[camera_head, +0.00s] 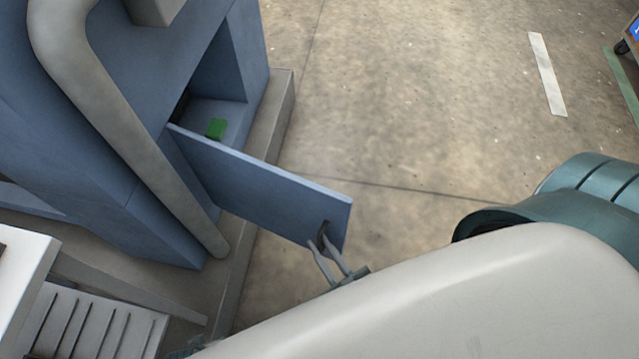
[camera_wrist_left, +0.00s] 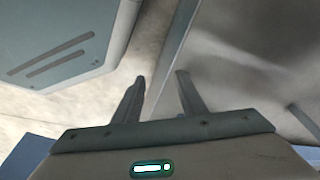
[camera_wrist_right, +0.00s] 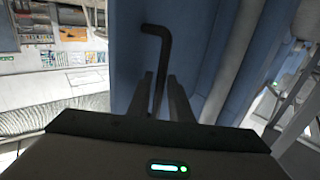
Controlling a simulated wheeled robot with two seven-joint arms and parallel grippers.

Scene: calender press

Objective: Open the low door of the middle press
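The low door (camera_head: 260,190) of the blue press (camera_head: 130,75) stands swung well out from its opening (camera_head: 222,75). A dark bent handle (camera_head: 323,230) is near the door's free end. My right gripper (camera_head: 318,246) is at this handle. In the right wrist view the handle (camera_wrist_right: 163,45) runs down between the two fingers (camera_wrist_right: 160,82), which are close together on it. My left gripper (camera_wrist_left: 162,78) shows only in its own wrist view, with its fingers apart and nothing between them.
A small green object (camera_head: 215,128) lies inside the opening. A thick grey pipe (camera_head: 120,125) runs down the press front, beside the door's hinge side. A grey plinth (camera_head: 278,105) edges the press. The concrete floor (camera_head: 400,100) beyond the door is clear.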

